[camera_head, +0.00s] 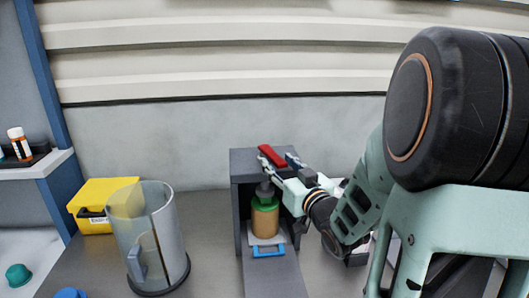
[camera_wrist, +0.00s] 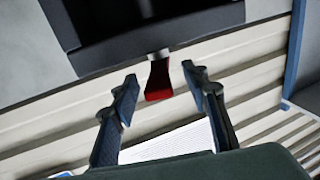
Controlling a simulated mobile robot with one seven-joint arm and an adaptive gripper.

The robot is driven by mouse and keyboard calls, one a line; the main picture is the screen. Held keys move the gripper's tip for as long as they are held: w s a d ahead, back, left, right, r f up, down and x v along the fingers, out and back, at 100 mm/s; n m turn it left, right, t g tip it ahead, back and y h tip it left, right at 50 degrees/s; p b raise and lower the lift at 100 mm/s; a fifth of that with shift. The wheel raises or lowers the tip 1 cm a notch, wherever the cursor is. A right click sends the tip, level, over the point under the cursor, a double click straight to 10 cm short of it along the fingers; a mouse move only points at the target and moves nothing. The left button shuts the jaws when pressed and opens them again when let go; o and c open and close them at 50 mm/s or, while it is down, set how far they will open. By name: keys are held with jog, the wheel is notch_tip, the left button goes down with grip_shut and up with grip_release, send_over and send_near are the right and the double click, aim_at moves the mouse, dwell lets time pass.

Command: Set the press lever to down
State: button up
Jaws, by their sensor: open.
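The press (camera_head: 242,165) is a dark grey frame in the middle of the head view. Its lever has a red handle (camera_head: 272,156), seen at the top of the frame. In the wrist view the red handle (camera_wrist: 159,84) sticks out on a short pale stem from the dark press body (camera_wrist: 150,32). My gripper (camera_head: 279,158) is at the top right of the press. In the wrist view my gripper (camera_wrist: 159,73) is open, with one finger on each side of the handle and visible gaps between. I cannot tell the lever's exact angle.
An amber jar with a green top (camera_head: 264,218) stands inside the press, above a blue-edged piece (camera_head: 268,251). A clear cylinder (camera_head: 150,235) and a yellow box (camera_head: 95,200) stand to the left. A wall (camera_head: 200,150) is close behind. Pale items lie partly hidden behind my arm.

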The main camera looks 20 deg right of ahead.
aim_at(268, 150)
jog(key=w, duration=0.7)
jog(key=shift+w+a+p, duration=0.1)
jog(key=shift+a+p, duration=0.15)
jog(key=shift+p, duration=0.05)
grip_shut()
